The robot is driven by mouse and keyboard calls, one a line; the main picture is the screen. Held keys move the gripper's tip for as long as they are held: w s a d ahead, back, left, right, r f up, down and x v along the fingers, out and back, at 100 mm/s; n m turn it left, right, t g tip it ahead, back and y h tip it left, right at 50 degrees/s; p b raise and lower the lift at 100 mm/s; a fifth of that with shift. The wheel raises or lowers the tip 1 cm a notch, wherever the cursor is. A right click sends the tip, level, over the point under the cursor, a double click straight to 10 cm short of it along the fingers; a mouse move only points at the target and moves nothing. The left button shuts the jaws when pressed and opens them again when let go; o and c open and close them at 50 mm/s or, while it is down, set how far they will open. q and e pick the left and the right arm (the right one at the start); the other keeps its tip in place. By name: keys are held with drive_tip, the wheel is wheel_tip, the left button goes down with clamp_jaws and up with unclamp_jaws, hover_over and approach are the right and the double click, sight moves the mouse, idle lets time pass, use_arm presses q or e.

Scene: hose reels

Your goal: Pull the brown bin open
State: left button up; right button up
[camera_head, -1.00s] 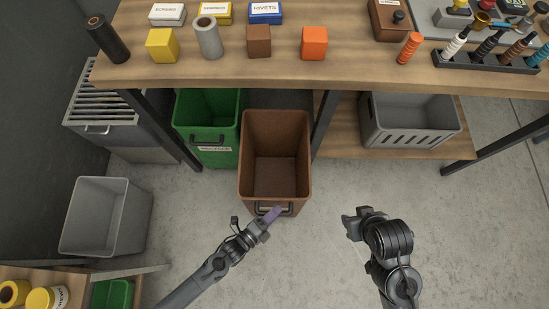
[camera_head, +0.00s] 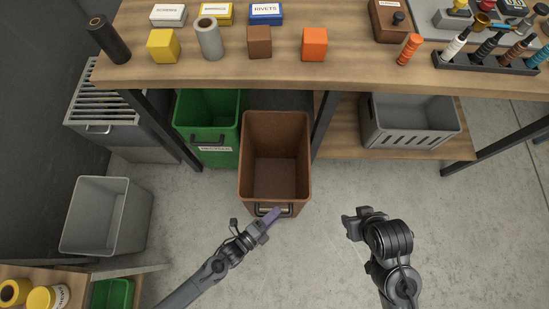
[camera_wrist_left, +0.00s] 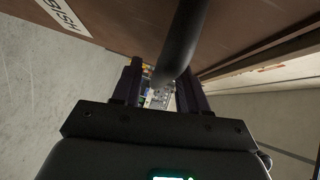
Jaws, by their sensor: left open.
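The brown bin (camera_head: 275,180) stands pulled out in front of the workbench, empty, with a dark handle (camera_head: 290,209) on its front face. In the left wrist view its brown front (camera_wrist_left: 120,25) and the dark handle bar (camera_wrist_left: 183,42) show close up. My left gripper (camera_head: 272,217) is at the handle; in the wrist view its two open fingers (camera_wrist_left: 160,88) stand on either side of the bar's line, with no grip on it. Whether a finger touches the bar I cannot tell. My right gripper (camera_head: 352,224) hangs above the floor to the right, apart from the bin; its jaw state is unclear.
A green bin (camera_head: 208,150) stands left of the brown bin under the workbench (camera_head: 350,72). A grey crate (camera_head: 410,122) sits on the lower shelf at right. A grey open bin (camera_head: 105,215) stands at left. The floor in front is clear.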

use_arm(q)
drive_tip(key=p+v, duration=0.2)
drive_tip(key=v, duration=0.8)
drive_tip(key=shift+p, duration=0.4)
drive_tip(key=shift+s+a, duration=0.1)
drive_tip(key=shift+a, duration=0.05)
